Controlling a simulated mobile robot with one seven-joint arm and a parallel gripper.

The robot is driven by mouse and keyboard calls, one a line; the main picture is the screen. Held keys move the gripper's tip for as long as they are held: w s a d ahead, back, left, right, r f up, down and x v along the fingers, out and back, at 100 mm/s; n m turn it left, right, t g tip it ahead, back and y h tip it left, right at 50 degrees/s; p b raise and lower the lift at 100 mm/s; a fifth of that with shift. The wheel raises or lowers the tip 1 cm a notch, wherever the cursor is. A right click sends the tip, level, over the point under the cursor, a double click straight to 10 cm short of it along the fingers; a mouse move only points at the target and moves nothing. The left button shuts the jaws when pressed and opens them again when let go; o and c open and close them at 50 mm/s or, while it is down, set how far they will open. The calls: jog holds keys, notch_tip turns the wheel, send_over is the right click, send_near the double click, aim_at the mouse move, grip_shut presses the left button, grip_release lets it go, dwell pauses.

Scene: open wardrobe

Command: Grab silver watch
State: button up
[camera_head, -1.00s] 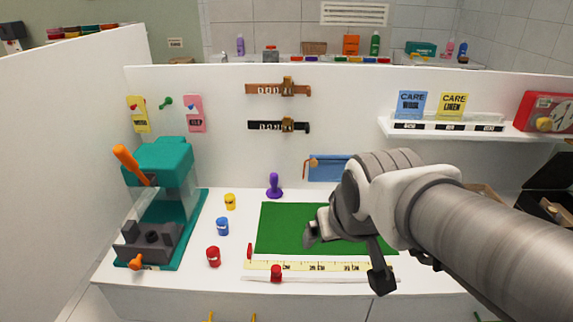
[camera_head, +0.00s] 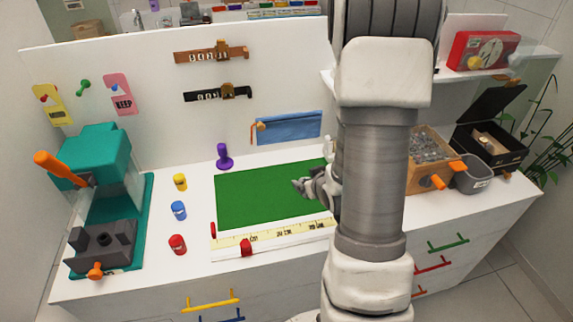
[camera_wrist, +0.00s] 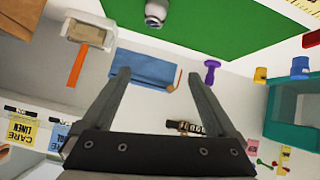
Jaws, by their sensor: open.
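I cannot make out a silver watch for certain in either view. An open black box (camera_head: 505,153) at the right of the counter holds a small pale item (camera_head: 484,140), too small to identify. In the wrist view, a small grey-white rounded object (camera_wrist: 155,13) shows against the green mat (camera_wrist: 235,25) at the top edge; I cannot tell what it is. My gripper (camera_wrist: 158,74) is open, with nothing between its fingers. In the head view my arm hides the mat's right part and much of the gripper.
A tan box of grey bits (camera_head: 432,147) and a grey cup (camera_head: 473,174) stand left of the black box. A blue pouch (camera_head: 290,128) hangs on the back panel. The teal machine (camera_head: 98,155) stands left. The green mat's left part is clear.

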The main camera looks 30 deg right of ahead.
jog(key=d+f+t+b, duration=0.1)
jog(key=f, duration=0.2)
jog(key=s+d+f+m+t+b, duration=0.1)
jog(key=f+b, duration=0.1)
jog(key=f, duration=0.1)
jog(key=s+d+f+m+t+b, duration=0.1)
jog(key=f, duration=0.2)
jog(key=shift+f+h+b, duration=0.25)
jog(key=shift+h+b, duration=0.05)
jog(key=b, duration=0.2)
jog(key=w+b, duration=0.1)
jog(key=b, duration=0.1)
jog(key=shift+w+d+f+b, duration=0.1)
jog(key=shift+d+f+b, duration=0.15)
jog(key=shift+b, duration=0.55)
jog(key=b, duration=0.3)
jog(key=shift+w+f+b, duration=0.15)
jog(key=shift+w+b, duration=0.15)
jog(key=shift+b, duration=0.1)
jog(key=x, duration=0.4)
jog(key=shift+w+p, duration=0.35)
jog(key=shift+p, duration=0.05)
jog(key=shift+f+x, duration=0.1)
jog(key=shift+x, duration=1.25)
jog(key=shift+f+x, duration=0.15)
jog(key=shift+x, duration=1.2)
jog(key=shift+s+a, duration=0.1)
jog(key=shift+a, duration=0.05)
